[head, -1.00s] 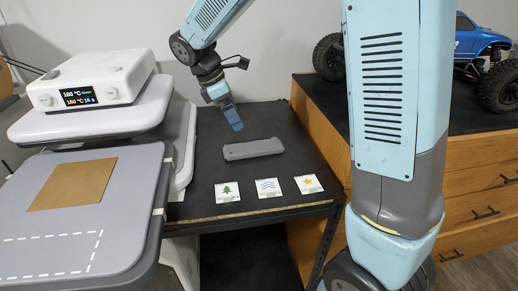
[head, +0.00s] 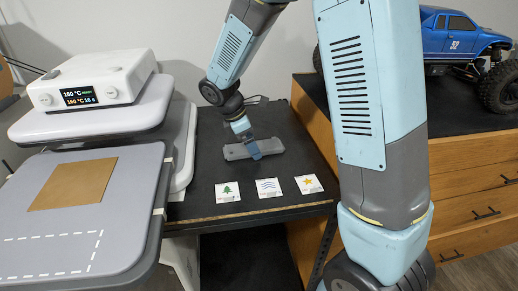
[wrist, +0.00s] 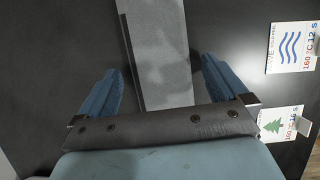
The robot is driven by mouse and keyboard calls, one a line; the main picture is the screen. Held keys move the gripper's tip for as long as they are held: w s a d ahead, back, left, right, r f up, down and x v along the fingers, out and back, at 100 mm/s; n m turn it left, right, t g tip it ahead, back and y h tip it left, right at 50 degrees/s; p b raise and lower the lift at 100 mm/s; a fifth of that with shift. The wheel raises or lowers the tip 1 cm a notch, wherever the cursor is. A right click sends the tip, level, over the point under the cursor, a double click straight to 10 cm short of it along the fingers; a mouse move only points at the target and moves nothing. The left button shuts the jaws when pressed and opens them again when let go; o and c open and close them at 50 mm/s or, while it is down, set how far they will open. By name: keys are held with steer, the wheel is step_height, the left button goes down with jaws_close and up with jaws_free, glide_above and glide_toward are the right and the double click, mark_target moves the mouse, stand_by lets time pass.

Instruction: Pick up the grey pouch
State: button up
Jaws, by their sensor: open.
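The grey pouch (head: 236,152) is a flat, long grey piece lying on the dark table. In the wrist view the pouch (wrist: 160,50) runs between my two blue fingers, with dark table showing on both sides of it. My gripper (head: 255,153) is over the pouch in the head view and hides part of it. The wrist view shows my gripper (wrist: 160,85) open, its fingers apart from the pouch's sides. I cannot tell exactly how high the fingertips are above the table.
A heat press (head: 100,100) with a brown sheet (head: 73,184) on its lower plate stands at the left. Cards with a tree (head: 228,192), waves (head: 268,187) and a star (head: 308,184) lie along the table's front. A wooden cabinet with a blue RC truck (head: 450,36) is at the right.

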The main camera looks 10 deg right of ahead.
steer(key=shift+d+f, duration=0.1)
steer(key=shift+f, duration=0.1)
steer(key=shift+c, duration=0.3)
steer(key=c, duration=1)
